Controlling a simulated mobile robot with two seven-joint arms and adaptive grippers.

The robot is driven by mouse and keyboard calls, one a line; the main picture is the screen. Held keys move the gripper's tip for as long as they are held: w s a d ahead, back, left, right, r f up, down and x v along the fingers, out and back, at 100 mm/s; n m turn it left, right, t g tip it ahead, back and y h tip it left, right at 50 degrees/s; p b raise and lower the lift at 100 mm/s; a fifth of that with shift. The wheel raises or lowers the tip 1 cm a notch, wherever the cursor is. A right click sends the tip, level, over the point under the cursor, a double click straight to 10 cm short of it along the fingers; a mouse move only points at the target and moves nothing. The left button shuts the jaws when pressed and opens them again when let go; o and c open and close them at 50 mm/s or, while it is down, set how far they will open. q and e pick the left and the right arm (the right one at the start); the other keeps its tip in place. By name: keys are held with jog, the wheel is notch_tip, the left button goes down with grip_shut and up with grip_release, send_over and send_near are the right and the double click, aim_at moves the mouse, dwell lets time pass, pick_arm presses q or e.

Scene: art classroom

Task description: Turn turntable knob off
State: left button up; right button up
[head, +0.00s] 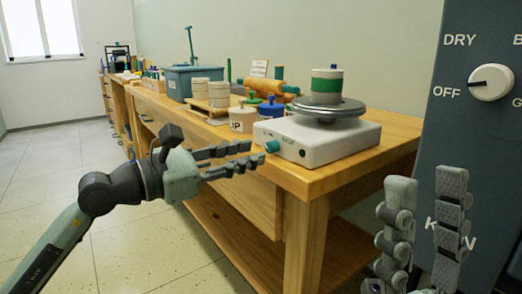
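The turntable is a white box (335,140) with a round grey plate (318,109) on top, standing at the near end of the wooden workbench. A green and white cylinder (327,86) stands on the plate. A teal knob (271,146) sticks out of the left part of the box's front face, with small dark lettering to its right. My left gripper (257,152) is open, with a gap between its fingers, and its tips are close to the knob. I cannot tell whether they touch it. My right gripper (424,184) is open and empty at the lower right.
A dark grey kiln panel (470,138) with a white dial (491,82) stands at the right, behind my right gripper. Lidded pots (242,119), a blue-grey bin (193,81) and a rolling pin (264,85) crowd the workbench (309,180). The floor (60,165) at left is clear.

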aim_at(268, 148)
pick_arm(q)
jog(key=shift+x, duration=1.95)
grip_shut()
